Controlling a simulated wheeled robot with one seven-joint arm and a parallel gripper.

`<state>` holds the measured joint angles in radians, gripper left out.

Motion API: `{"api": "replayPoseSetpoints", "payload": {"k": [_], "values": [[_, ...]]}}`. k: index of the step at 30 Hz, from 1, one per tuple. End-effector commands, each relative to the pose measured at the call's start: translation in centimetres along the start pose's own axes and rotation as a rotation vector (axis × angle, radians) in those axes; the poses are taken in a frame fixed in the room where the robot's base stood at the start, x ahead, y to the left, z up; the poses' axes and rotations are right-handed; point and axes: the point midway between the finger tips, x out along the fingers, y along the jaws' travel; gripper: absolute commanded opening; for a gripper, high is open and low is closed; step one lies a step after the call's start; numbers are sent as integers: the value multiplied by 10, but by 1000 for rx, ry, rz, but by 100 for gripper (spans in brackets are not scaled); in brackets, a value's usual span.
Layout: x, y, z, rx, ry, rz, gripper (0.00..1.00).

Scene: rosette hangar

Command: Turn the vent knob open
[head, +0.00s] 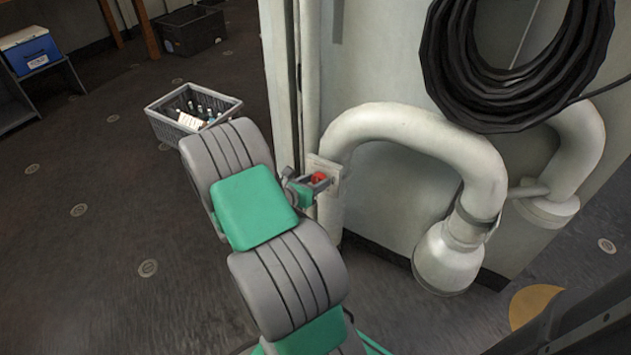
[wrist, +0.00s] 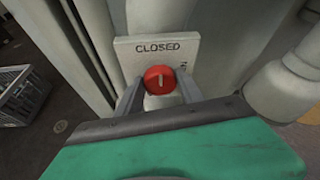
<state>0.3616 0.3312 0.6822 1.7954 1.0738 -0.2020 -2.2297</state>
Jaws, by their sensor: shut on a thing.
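The vent knob (head: 319,178) is a small red round knob on a pale plate (head: 329,170) fixed low on the wall beside a thick pipe. In the wrist view the knob (wrist: 160,80) shows a light line on its face, running roughly up and down. The plate (wrist: 186,48) reads CLOSED above the knob; other lettering at its right is partly hidden. My gripper (head: 317,182) is at the knob, with one finger on each side of it. In the wrist view my gripper (wrist: 160,92) is shut on the knob.
A thick curved pipe (head: 420,125) bends out just right of the plate. A coil of black cable (head: 515,110) hangs above it. A grey crate with bottles (head: 160,126) stands on the floor at left. The floor left of my arm is mostly clear.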

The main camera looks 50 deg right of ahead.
Motion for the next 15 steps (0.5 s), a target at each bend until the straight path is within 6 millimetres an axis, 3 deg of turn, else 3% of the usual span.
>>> {"api": "replayPoseSetpoints", "payload": {"k": [15], "values": [[-1, -5, 2, 260, 2, 105, 4]]}}
